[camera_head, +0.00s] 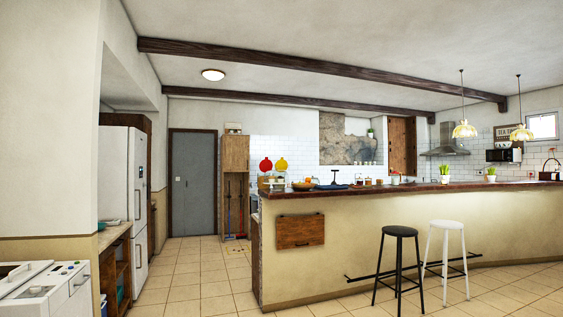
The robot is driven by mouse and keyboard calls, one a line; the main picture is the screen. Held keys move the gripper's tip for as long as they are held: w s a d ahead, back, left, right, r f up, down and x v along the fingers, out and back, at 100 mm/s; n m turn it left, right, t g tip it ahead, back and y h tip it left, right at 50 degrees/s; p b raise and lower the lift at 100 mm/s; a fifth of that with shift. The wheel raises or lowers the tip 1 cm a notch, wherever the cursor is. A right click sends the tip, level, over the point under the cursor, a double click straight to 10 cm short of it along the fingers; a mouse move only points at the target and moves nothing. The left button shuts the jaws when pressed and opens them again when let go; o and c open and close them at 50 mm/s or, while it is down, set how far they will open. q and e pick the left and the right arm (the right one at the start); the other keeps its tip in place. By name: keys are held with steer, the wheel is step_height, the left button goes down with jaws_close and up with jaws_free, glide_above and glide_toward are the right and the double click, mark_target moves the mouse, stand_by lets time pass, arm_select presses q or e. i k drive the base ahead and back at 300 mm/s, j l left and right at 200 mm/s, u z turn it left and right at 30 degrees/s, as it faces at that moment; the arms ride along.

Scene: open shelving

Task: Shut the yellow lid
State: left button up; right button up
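A small round yellow thing (281,164) shows far off, against the white tiled wall behind the counter, beside a similar red one (266,165). It is too small to tell whether it is a lid, or whether it is open or shut. No other yellow lid can be made out. Neither of my grippers is in view.
A long counter (400,240) with a dark top crosses the right half, with a black stool (399,233) and a white stool (446,226) before it. White boxy machines (45,290) stand lower left, near a fridge (125,200). The tiled floor (195,275) between is clear.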

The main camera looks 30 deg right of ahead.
mark_target(282, 163)
steer(key=i+l+z, duration=0.45)
steer(key=i+z, duration=0.15)
steer(key=i, duration=0.25)
steer(key=i+z, duration=0.4)
steer(key=i, duration=1.35)
steer(key=l, duration=0.1)
